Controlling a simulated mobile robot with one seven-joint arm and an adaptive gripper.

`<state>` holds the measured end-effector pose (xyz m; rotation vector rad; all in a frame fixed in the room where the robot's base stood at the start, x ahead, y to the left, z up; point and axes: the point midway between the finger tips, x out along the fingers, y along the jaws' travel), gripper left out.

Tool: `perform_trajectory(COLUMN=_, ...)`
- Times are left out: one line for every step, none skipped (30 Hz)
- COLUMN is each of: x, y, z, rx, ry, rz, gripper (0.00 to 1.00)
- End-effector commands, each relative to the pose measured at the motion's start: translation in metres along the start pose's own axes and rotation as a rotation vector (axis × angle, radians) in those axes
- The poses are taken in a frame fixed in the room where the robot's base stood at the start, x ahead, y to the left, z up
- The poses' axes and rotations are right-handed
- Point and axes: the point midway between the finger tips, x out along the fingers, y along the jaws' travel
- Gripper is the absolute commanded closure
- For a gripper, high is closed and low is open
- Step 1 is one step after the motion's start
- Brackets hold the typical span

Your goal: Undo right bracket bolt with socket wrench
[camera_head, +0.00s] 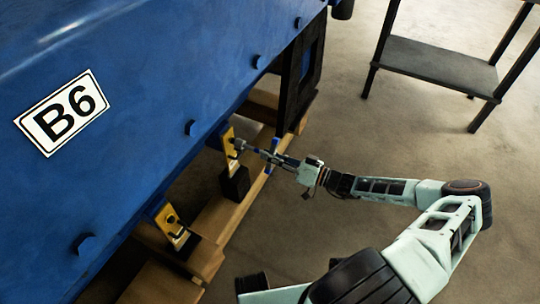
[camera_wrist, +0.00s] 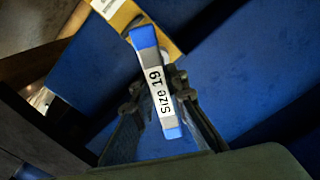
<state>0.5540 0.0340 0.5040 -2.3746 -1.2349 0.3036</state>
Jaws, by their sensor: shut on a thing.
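My gripper (camera_head: 282,158) is shut on the socket wrench (camera_head: 274,146), which has blue ends. In the wrist view the wrench (camera_wrist: 158,88) stands between the fingers, with a grey and white body labelled "Size 19". The right yellow bracket (camera_head: 227,137) is fixed at the lower edge of the blue engine. The wrench's socket end points at this bracket and meets or nearly meets its bolt area. The bolt is hidden, and I cannot tell whether the socket is seated. Part of the yellow bracket (camera_wrist: 112,12) shows behind the wrench in the wrist view.
A left yellow bracket (camera_head: 171,226) with a dark bolt sits nearer. The blue engine (camera_head: 150,90), marked B6, fills the upper left. Wooden beams (camera_head: 222,222) run below it. A dark shelf table (camera_head: 438,66) stands at upper right. The floor between is clear.

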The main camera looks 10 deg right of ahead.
Motion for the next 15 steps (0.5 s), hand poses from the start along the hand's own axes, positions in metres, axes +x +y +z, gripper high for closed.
perform_trajectory(x=0.0003, y=-0.0009, z=-0.0014, rx=0.033, ry=0.002, rz=-0.002, gripper=1.0)
perform_trajectory(x=0.0003, y=-0.0008, z=-0.0015, rx=0.055, ry=0.003, rz=-0.002, gripper=1.0)
perform_trajectory(x=0.0002, y=-0.0008, z=-0.0015, rx=0.085, ry=0.004, rz=-0.002, gripper=1.0)
perform_trajectory(x=0.0002, y=-0.0008, z=-0.0015, rx=0.107, ry=0.004, rz=-0.002, gripper=1.0)
perform_trajectory(x=0.0001, y=-0.0008, z=-0.0015, rx=0.129, ry=0.004, rz=-0.001, gripper=1.0)
perform_trajectory(x=0.0001, y=-0.0008, z=-0.0015, rx=0.158, ry=0.004, rz=-0.001, gripper=1.0)
perform_trajectory(x=0.0001, y=-0.0007, z=-0.0015, rx=0.18, ry=0.005, rz=-0.001, gripper=1.0)
perform_trajectory(x=0.0001, y=-0.0007, z=-0.0016, rx=0.202, ry=0.005, rz=-0.001, gripper=1.0)
perform_trajectory(x=0.0001, y=-0.0006, z=-0.0017, rx=0.231, ry=0.006, rz=-0.001, gripper=1.0)
perform_trajectory(x=0.0001, y=-0.0005, z=-0.0018, rx=0.254, ry=0.006, rz=0.0, gripper=1.0)
perform_trajectory(x=0.0001, y=-0.0005, z=-0.0019, rx=0.277, ry=0.007, rz=0.0, gripper=1.0)
perform_trajectory(x=0.0002, y=-0.0005, z=-0.002, rx=0.305, ry=0.007, rz=0.0, gripper=1.0)
perform_trajectory(x=0.0002, y=-0.0005, z=-0.002, rx=0.327, ry=0.007, rz=0.0, gripper=1.0)
perform_trajectory(x=0.0003, y=-0.0006, z=-0.0019, rx=0.35, ry=0.007, rz=-0.001, gripper=1.0)
perform_trajectory(x=0.0003, y=-0.0008, z=-0.0019, rx=0.379, ry=0.007, rz=-0.001, gripper=1.0)
